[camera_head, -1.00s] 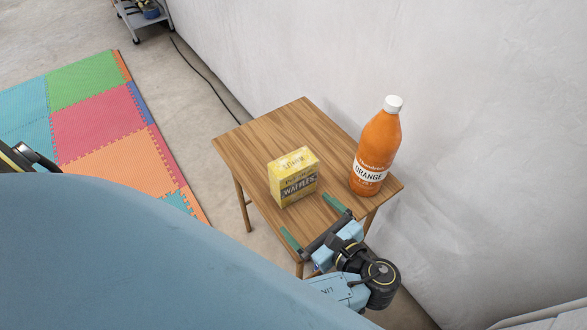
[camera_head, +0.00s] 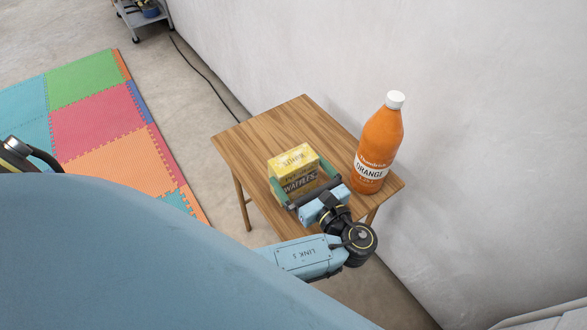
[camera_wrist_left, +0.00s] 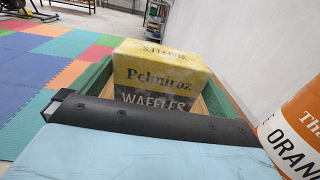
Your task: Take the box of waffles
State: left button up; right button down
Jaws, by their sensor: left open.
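The yellow and dark box of waffles (camera_head: 296,168) stands upright on a small wooden table. My left gripper (camera_head: 302,180) is open with its green fingers on either side of the box, one at its left and one at its right. In the left wrist view, the box (camera_wrist_left: 155,75) stands straight ahead between the green fingers (camera_wrist_left: 150,95), its lower part hidden by the gripper's dark bar. I cannot tell whether the fingers touch it. My right gripper is not in view.
An orange bottle (camera_head: 378,145) with a white cap stands on the wooden table (camera_head: 300,115), close to the right of my left gripper. The grey-white wall (camera_head: 480,120) runs behind the table. Colored floor mats (camera_head: 100,120) lie at the left. The table's far part is clear.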

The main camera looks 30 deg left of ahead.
aim_at(293, 159)
pick_arm(q)
jog(key=shift+x, duration=1.75)
jog(key=shift+f, duration=0.15)
jog(key=c, duration=0.8)
jog(key=shift+o, duration=0.2)
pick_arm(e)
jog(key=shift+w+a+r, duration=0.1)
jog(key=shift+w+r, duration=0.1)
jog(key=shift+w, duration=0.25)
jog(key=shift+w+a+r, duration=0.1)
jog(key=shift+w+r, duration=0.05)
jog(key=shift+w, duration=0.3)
pick_arm(q)
jog(key=shift+r, duration=0.2)
jog(key=shift+r, duration=0.25)
notch_tip(293, 159, up, 5)
jog(key=shift+f+p, duration=0.25)
jog(key=shift+p, duration=0.8)
notch_tip(293, 159, up, 4)
jog(key=shift+p, duration=0.85)
jog(key=shift+r, duration=0.35)
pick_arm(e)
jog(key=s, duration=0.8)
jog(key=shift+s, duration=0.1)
